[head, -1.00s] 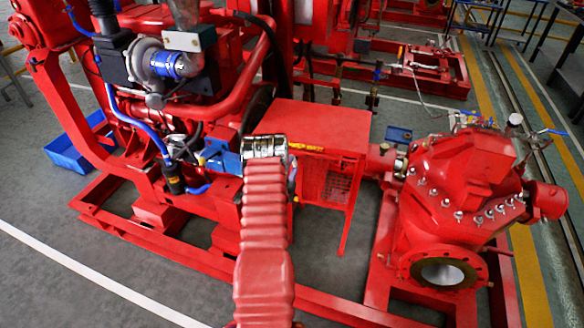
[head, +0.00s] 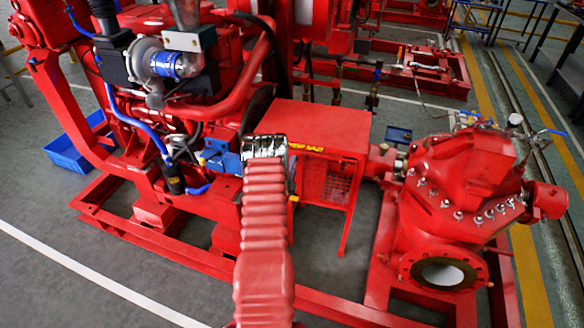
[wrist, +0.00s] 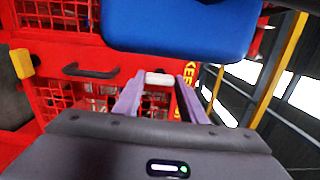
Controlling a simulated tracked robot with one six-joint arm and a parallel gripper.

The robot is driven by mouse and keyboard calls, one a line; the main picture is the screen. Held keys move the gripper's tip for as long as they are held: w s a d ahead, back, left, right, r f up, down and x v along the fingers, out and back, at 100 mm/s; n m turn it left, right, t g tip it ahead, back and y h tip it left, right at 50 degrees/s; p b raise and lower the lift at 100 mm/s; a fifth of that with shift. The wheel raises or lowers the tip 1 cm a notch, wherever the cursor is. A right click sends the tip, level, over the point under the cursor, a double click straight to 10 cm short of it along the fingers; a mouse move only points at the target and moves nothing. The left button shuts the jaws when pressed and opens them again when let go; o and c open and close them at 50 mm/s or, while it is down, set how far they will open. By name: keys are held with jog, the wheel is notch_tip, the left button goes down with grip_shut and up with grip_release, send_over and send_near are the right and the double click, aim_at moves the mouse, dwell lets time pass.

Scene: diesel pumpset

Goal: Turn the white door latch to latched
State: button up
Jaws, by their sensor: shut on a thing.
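The white door latch (wrist: 158,78) shows in the wrist view as a short bar lying crosswise between the fingertips. My gripper (wrist: 157,86), with its two purple fingers, is shut on it, one finger at each end. Behind the fingers is a red door with mesh openings (wrist: 60,105), partly covered by the gripper body. In the head view my red arm and its silver wrist hide the gripper and the latch. The latch's exact angle relative to the door is hard to tell.
A blue panel (wrist: 180,30) hangs close above the fingers in the wrist view. A black handle (wrist: 90,72) and a yellow block (wrist: 22,63) are to the left. In the head view, a red guard table (head: 318,128) and a red pump (head: 455,185) stand right of my arm.

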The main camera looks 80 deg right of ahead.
jog(key=o, duration=0.7)
jog(key=shift+s+f, duration=0.2)
jog(key=o, duration=0.4)
jog(key=shift+w+r, duration=0.1)
jog(key=shift+c, duration=0.2)
jog(key=shift+a, duration=0.1)
jog(key=a, duration=1.3)
jog(key=shift+a, duration=0.35)
jog(key=shift+w, duration=0.1)
